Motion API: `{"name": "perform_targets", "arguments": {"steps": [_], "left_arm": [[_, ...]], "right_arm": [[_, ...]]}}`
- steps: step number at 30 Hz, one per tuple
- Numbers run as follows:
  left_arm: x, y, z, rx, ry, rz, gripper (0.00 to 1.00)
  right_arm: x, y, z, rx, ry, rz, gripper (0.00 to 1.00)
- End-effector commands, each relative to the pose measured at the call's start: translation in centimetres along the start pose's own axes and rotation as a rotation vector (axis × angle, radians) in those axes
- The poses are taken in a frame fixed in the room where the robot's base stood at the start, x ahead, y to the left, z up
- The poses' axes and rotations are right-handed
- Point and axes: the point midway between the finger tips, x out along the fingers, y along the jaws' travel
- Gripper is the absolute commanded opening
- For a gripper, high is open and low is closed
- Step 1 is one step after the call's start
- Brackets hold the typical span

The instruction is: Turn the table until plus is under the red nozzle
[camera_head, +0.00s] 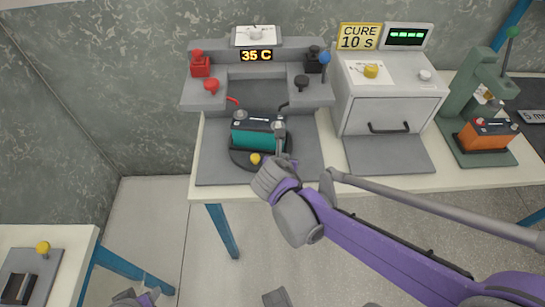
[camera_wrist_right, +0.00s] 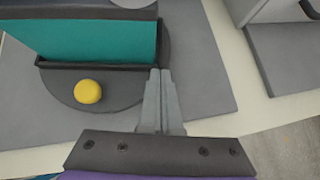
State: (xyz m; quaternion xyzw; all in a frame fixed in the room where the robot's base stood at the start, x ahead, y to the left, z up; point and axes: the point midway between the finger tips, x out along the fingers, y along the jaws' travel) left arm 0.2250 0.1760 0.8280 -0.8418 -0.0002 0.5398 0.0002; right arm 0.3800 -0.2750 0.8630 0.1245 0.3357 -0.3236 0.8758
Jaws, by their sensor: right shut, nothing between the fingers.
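The round dark turntable (camera_head: 236,157) carries a teal battery (camera_head: 252,138) with a dark top; it also shows in the wrist view (camera_wrist_right: 95,40). A yellow knob (camera_head: 255,158) stands on the turntable's front part, also in the wrist view (camera_wrist_right: 88,91). The red nozzle (camera_head: 200,65) is at the fixture's back left, the black nozzle (camera_head: 314,60) at its back right. My right gripper (camera_head: 280,128) is shut and empty at the battery's right end, right of the knob; its fingertips (camera_wrist_right: 160,73) look close to the holder's corner. The plus mark is not legible. Part of my left arm (camera_head: 137,298) shows at the bottom edge.
The fixture display (camera_head: 257,55) reads 35 C. A curing box (camera_head: 389,85) with a lowered grey plate stands to the right, beside a green press (camera_head: 474,110) holding an orange battery (camera_head: 487,134). Another table (camera_head: 62,236) is at lower left.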

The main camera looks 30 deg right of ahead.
Motion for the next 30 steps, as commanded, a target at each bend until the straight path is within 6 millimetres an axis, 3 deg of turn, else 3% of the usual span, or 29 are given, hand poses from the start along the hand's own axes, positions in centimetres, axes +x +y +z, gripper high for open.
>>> {"name": "perform_targets", "arguments": {"steps": [9, 30], "left_arm": [[-0.1, 0.0, 0.0, 0.0, 0.0, 0.0, 0.5], [-0.1, 0.0, -0.1, 0.0, 0.0, 0.0, 0.5]], "right_arm": [[0.8, -1.2, 0.7, 0.009, 0.0, -0.011, 0.0], [1.2, -1.6, 1.0, 0.01, 0.0, -0.011, 0.0]]}}
